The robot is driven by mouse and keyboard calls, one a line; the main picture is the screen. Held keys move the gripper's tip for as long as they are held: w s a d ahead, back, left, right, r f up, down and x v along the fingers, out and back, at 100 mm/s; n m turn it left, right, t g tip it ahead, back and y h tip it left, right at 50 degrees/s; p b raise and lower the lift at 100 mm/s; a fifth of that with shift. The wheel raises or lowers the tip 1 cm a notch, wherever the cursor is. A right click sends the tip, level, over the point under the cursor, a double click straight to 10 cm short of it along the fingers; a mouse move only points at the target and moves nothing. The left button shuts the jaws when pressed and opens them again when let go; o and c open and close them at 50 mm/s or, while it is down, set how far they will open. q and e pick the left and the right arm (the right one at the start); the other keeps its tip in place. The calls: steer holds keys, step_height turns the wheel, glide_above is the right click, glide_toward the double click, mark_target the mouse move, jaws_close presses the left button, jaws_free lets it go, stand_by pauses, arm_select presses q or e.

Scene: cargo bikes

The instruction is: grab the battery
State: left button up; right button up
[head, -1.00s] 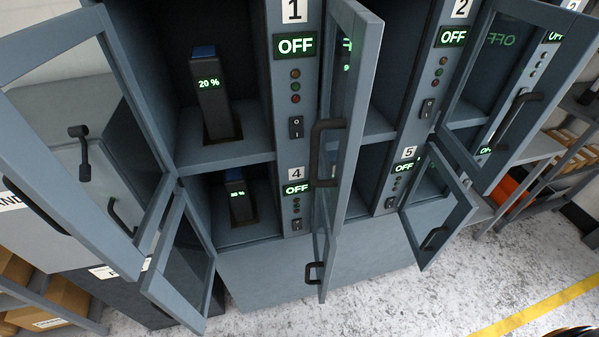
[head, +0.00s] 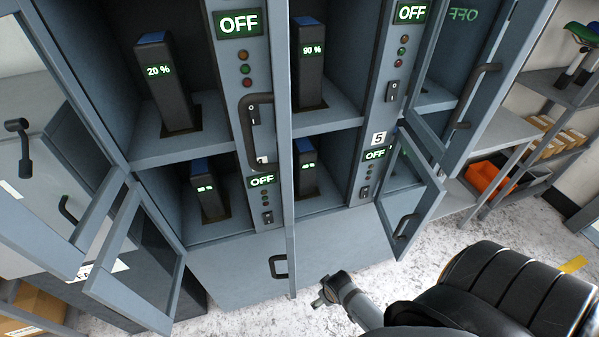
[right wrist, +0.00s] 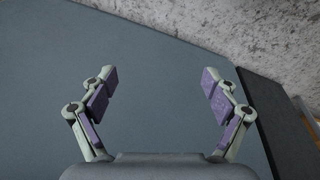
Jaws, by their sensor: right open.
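Several upright black batteries with blue tops stand in open lockers in the head view. The upper left battery (head: 168,85) reads 20 %, and the upper middle battery (head: 308,62) reads 90 %. Two more stand below, a lower left battery (head: 209,190) and a lower middle battery (head: 305,168); their readouts are too small to read surely. My right gripper (head: 324,292) is low in front of the cabinet, apart from all batteries. In the right wrist view my right gripper (right wrist: 160,82) is open and empty, facing a grey panel. My left gripper is out of view.
The grey cabinet (head: 235,272) has open glass doors at the left and right, and a door (head: 408,212) stands open by locker 5. OFF displays (head: 239,23) light its panels. Shelves with an orange bin (head: 487,178) stand at right. Pale floor lies in front.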

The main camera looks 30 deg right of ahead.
mark_target(308, 179)
steer(key=w+r+n+t+b, duration=0.1)
steer(key=w+r+n, duration=0.35)
steer(key=r, duration=0.45)
steer(key=w+r+n+b, duration=0.1)
steer(key=w+r+n, duration=0.2)
steer(key=r+n, duration=0.4)
steer(key=w+d+r+n, duration=0.2)
steer(key=w+d+n, duration=0.1)
steer(key=w+n, duration=0.2)
steer(key=w+d+r+n, duration=0.3)
steer(key=w+n, duration=0.3)
steer(key=n, duration=0.2)
steer(key=w+d+r+n, duration=0.2)
steer(key=w+d+n, duration=0.1)
steer(key=w+n, duration=0.3)
steer(key=shift+w+d+r+n+t, duration=0.15)
steer(key=shift+r+n+t, duration=0.25)
steer(key=shift+n, duration=0.45)
steer(key=w, duration=0.3)
steer(key=w+d+f, duration=0.1)
steer(key=shift+w, duration=0.35)
steer(key=shift+w+f, duration=0.1)
steer(key=shift+f+p, duration=0.1)
steer(key=shift+p, duration=0.2)
